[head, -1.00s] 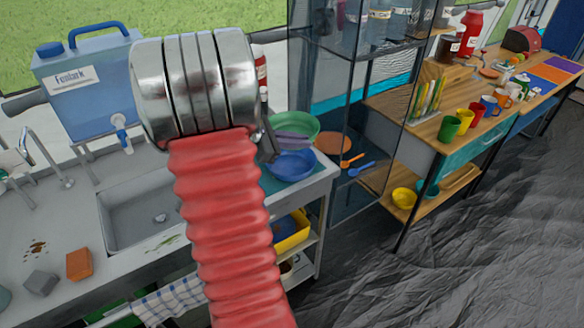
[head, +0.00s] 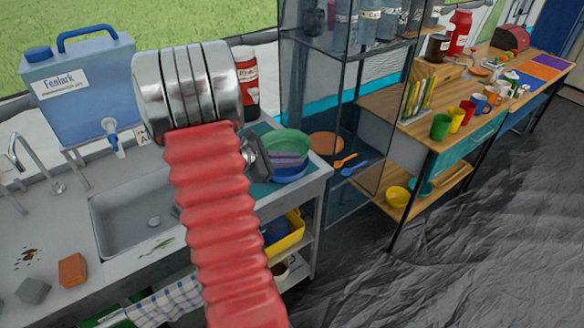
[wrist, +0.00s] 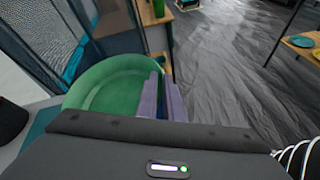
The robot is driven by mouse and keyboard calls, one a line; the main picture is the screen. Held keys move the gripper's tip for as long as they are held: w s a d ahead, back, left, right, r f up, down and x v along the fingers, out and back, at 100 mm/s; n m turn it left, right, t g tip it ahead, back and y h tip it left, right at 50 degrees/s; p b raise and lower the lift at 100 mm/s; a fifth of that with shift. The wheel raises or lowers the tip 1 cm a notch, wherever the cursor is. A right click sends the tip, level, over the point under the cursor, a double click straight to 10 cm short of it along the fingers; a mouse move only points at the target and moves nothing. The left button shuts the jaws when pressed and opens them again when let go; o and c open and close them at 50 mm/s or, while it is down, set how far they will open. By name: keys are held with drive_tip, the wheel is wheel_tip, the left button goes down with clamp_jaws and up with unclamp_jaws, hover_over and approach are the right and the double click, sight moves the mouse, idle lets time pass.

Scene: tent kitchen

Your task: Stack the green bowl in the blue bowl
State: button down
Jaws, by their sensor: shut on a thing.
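The green bowl (head: 288,138) is above the blue bowl (head: 291,173) at the right end of the sink counter. The green bowl covers most of the blue bowl, whose near rim and side still show. I cannot tell whether the bowls touch. My gripper (head: 287,160), with pale purple fingers, is shut on the near rim of the green bowl. In the wrist view the green bowl (wrist: 100,92) looks empty and lies left of the fingers (wrist: 161,98). The blue bowl is not distinguishable there.
A sink basin (head: 125,226) and a blue water container (head: 82,92) are to the left. A glass-sided shelf (head: 340,105) stands close on the right. An orange plate (head: 326,143) lies beyond the bowls.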

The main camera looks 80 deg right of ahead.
sight(291, 177)
drive_tip(key=shift+f, duration=1.7)
drive_tip(key=shift+f, duration=0.15)
drive_tip(key=c, duration=1.9)
unclamp_jaws()
drive_tip(key=shift+w+r, duration=0.1)
drive_tip(key=shift+r, duration=0.15)
drive_tip(key=v, duration=1.1)
drive_tip(key=shift+w+a+r, duration=0.15)
drive_tip(key=shift+w+a, duration=0.1)
drive_tip(key=shift+a, duration=0.05)
